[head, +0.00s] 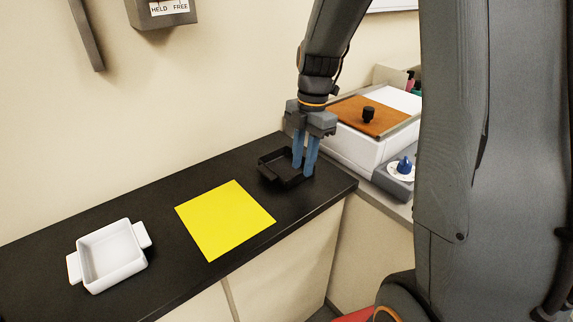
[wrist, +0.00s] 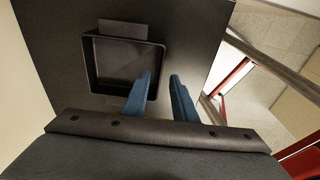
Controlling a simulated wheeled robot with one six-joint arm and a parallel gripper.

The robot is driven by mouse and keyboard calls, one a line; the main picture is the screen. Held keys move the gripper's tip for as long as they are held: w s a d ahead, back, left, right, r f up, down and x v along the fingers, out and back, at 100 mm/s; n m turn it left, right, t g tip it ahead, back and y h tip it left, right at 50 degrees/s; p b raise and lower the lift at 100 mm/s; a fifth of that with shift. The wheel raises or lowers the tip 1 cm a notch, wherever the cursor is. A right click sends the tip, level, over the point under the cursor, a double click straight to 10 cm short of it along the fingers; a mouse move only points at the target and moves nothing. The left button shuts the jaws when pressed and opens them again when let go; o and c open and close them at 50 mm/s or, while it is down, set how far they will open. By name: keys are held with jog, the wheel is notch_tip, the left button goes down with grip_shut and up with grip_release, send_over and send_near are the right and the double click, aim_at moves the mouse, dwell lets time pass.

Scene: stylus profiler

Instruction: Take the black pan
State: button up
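The black pan (head: 279,170), a small square dish with side handles, sits on the black counter near its right end. In the wrist view, the black pan (wrist: 118,62) lies left of centre with a handle at its top. My gripper (head: 304,172) points down at the pan's right side in the head view. In the wrist view, my gripper (wrist: 161,76) has its blue fingers apart with a gap between them. The left finger overlaps the pan's lower right corner; the right one is outside it. I cannot tell whether either finger touches the pan.
A yellow square (head: 225,218) lies on the counter (head: 165,205) left of the pan. A white pan (head: 109,256) stands further left. A white instrument (head: 352,143) with an orange-brown top and a blue knob (head: 404,165) are at right. A wall box (head: 162,12) reads HELD, FREE.

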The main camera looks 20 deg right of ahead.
jog(key=shift+s+a+f, duration=0.1)
jog(key=shift+f, duration=0.8)
grip_shut()
notch_tip(320, 180, up, 10)
jog(key=b, duration=0.1)
jog(key=shift+b, duration=0.3)
dwell(1.4)
